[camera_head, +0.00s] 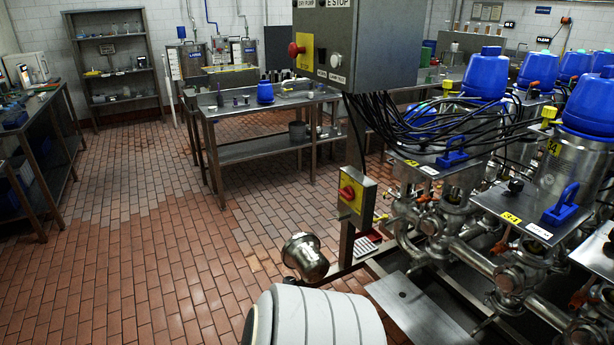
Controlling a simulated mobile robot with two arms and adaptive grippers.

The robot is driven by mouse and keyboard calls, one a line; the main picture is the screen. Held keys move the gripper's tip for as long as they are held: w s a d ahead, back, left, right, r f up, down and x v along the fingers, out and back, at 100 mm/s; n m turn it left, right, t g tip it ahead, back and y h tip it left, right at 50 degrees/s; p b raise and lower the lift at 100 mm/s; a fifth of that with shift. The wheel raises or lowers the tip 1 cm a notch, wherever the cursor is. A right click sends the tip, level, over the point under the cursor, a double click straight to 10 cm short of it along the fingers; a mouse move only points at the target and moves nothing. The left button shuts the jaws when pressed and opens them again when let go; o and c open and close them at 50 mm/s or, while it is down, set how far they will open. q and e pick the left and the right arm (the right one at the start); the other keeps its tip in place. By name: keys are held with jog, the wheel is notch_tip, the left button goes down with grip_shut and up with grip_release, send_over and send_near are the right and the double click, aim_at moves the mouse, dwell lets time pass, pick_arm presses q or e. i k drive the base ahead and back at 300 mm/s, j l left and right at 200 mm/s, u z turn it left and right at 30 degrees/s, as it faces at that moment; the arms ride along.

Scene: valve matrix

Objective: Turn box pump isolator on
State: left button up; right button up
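The likely isolator (356,196) is a small box with a yellow face and a red rotary knob, mounted low on a steel post right of centre. The knob's on or off position is too small to read. A grey control box (372,40) above it carries a red knob (296,49) on a yellow plate, with an "E STOP" label along its top edge. Neither of my grippers shows in the head view.
The valve matrix (480,245), with pipes, blue-capped valves and black cables, fills the right side. A steel pump-like part (305,257) and a white ribbed cylinder (318,318) stand below the isolator. Steel tables (270,106) stand behind. The tiled floor (130,240) at left is clear.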

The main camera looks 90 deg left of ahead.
aim_at(347, 193)
jog(key=u, duration=2.4)
jog(key=i+j+z, duration=0.25)
jog(key=j+z, duration=0.3)
jog(key=i+j+z, duration=0.1)
jog(key=j+z, duration=0.15)
